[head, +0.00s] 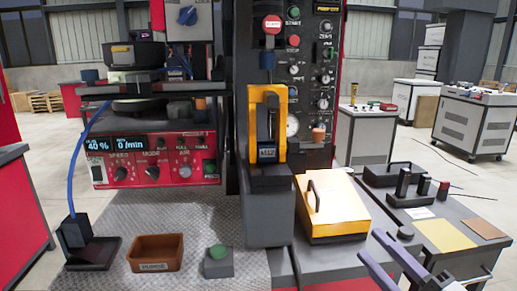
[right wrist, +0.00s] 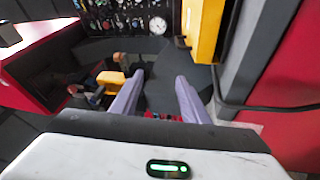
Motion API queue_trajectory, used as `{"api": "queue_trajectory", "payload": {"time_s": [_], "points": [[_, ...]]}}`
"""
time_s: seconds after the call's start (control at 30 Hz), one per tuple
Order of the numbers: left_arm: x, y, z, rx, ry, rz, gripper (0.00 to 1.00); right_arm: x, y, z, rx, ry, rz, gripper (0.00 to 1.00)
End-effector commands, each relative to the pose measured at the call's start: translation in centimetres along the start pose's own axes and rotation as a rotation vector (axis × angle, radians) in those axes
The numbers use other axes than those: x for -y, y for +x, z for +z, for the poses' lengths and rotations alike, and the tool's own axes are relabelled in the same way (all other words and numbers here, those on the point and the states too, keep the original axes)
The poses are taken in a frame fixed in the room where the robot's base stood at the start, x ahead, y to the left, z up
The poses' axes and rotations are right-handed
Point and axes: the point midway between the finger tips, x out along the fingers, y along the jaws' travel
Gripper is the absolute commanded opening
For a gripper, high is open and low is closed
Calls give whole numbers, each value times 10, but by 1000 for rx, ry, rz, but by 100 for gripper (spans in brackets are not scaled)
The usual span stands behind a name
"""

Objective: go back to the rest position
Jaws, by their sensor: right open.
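My right gripper (head: 371,246) comes in at the lower right of the head view, beside the grey bench at the yellow-lidded box. Its two pale purple fingers stand apart. The right wrist view also shows the right gripper (right wrist: 160,74) open, with nothing between the fingers and a dark surface beyond them. My left gripper is not in the head view.
A yellow-lidded box (head: 332,208) lies close behind the right gripper. A brown bin (head: 155,252) and a green button (head: 218,252) stand on the metal plate. A red control unit (head: 155,160) and a tall dark panel (head: 315,60) rise behind.

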Motion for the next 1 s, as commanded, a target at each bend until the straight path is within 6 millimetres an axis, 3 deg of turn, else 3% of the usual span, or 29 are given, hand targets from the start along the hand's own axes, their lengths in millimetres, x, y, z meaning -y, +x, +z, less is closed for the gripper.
{"api": "queue_trajectory", "payload": {"time_s": [0.03,0.2,0.3,0.43,0.53,0.67,1.0], "points": [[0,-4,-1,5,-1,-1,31,36,-16,3,91,175,-56,41],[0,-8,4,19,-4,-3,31,148,-82,-3,391,667,-230,41],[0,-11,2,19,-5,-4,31,205,-128,-25,559,910,-327,41],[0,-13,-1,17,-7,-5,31,259,-184,-63,749,1165,-436,41],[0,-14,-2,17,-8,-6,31,284,-215,-90,856,1301,-497,41],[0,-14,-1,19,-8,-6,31,301,-238,-114,935,1400,-543,41],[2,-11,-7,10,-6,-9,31,305,-244,-120,956,1425,-555,41]]}}
